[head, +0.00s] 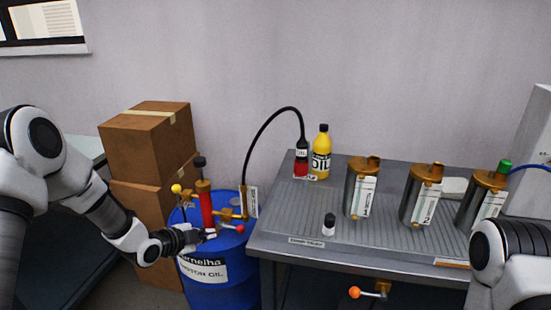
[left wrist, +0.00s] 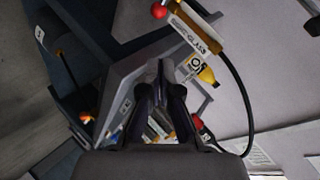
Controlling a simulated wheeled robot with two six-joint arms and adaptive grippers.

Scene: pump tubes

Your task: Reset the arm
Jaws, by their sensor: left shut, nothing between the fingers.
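My left gripper (head: 206,236) is shut and empty in front of the pump on top of the blue oil drum (head: 208,270). The pump has a red cylinder (head: 207,208), a yellow-knobbed handle (head: 176,188) and a red-knobbed handle (head: 240,229). In the left wrist view the gripper's fingers (left wrist: 163,66) are together, with nothing between them. The red knob (left wrist: 158,12) and the labelled sight glass (left wrist: 197,32) show above them. I cannot tell whether the fingertips touch the pump. Only a link of my right arm shows at the lower right; its gripper is out of view.
A black hose (head: 268,122) arches from the drum to a red container (head: 301,165) on the grey bench (head: 285,225). A yellow oil bottle (head: 321,155), a small black-capped bottle (head: 329,225) and three metal canisters (head: 361,190) stand there. Cardboard boxes (head: 147,140) are stacked behind the drum.

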